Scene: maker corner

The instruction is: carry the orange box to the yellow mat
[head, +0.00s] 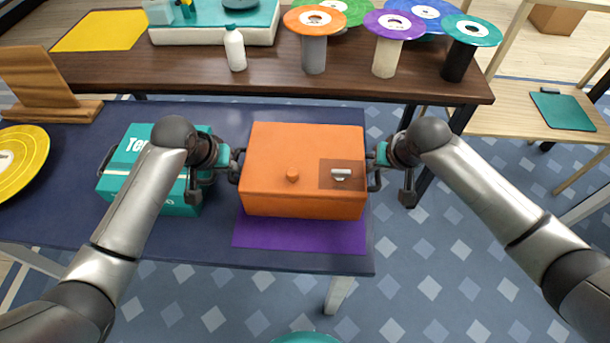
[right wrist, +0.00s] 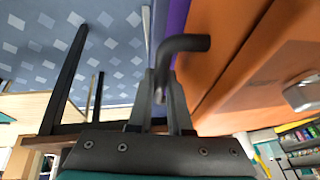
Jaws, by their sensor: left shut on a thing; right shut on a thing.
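The orange box (head: 290,165) has a knob and a small silver latch on it, and is at or above the purple mat (head: 300,235) on the dark blue table. It also shows in the right wrist view (right wrist: 235,60). My left gripper (head: 233,167) is shut on the box's left handle. My right gripper (head: 374,165) is shut on its right handle; in the right wrist view the fingers (right wrist: 163,95) close around the dark handle. The yellow mat (head: 100,31) lies at the far left of the brown table behind. Whether the box touches the purple mat is unclear.
A teal box (head: 135,150) stands left of the orange box, partly behind my left arm. A wooden stand (head: 45,80) and a yellow disc (head: 15,165) are further left. The brown table (head: 190,68) holds a teal-topped case (head: 220,28), white bottle (head: 235,50) and several disc-topped posts.

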